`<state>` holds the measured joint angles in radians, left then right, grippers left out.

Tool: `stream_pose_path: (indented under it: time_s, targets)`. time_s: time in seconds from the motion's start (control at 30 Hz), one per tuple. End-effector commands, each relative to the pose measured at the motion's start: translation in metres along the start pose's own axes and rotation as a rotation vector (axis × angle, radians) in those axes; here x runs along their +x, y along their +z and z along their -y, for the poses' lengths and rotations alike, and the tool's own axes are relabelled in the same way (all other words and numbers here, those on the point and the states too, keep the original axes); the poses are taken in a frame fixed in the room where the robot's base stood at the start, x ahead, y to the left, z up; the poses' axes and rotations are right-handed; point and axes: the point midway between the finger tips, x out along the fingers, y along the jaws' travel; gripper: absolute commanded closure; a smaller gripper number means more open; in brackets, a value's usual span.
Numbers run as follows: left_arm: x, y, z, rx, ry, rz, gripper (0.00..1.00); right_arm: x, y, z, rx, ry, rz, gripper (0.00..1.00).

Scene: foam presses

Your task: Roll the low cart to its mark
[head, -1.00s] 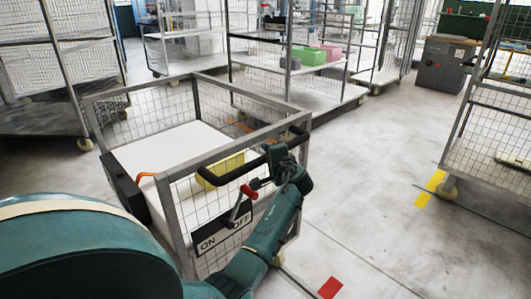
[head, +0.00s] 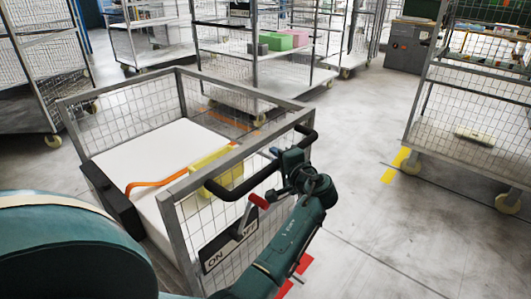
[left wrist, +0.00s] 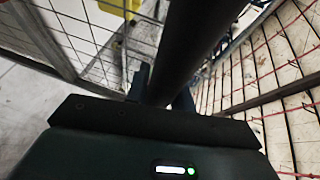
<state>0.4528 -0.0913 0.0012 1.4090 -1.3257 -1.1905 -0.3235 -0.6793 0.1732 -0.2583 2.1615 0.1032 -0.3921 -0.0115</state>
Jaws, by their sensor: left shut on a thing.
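The low cart (head: 182,128) is a grey-framed mesh cage with a white deck, in the middle left of the head view. Its black handle bar (head: 235,188) runs along the near top edge. My left gripper (head: 287,167) is shut on the bar near its right end. The left wrist view shows the dark bar (left wrist: 197,40) running between the fingers. An ON/OFF plate (head: 228,246) with a red-tipped lever (head: 258,201) is on the near side. My right gripper is out of view.
A yellow bin (head: 215,160) and an orange strap (head: 150,184) are in the cart. A tall mesh cart (head: 480,120) stands right, near a yellow floor strip (head: 394,165). More carts (head: 265,65) line the back. Floor between is clear.

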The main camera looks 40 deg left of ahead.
Motion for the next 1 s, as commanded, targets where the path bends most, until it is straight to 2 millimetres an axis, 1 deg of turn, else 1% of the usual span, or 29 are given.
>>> stream_pose_path:
  time_s: [0.03,0.2,0.6,0.63,0.87,1.0]
  targets:
    - [-0.004,-0.001,-0.003,0.002,0.003,0.002,1.0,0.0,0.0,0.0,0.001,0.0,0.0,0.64]
    - [-0.012,-0.004,-0.004,0.002,0.002,0.002,1.0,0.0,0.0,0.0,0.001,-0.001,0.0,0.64]
    - [-0.014,-0.005,-0.004,0.002,0.002,0.004,1.0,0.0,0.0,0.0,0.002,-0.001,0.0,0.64]
    - [-0.014,-0.005,-0.004,0.002,0.002,0.004,0.75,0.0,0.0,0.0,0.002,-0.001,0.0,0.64]
    - [-0.013,-0.005,-0.003,0.001,-0.001,0.003,0.56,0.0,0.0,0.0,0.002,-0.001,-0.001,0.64]
    - [-0.013,-0.005,-0.003,0.0,-0.002,0.003,0.55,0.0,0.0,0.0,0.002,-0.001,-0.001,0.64]
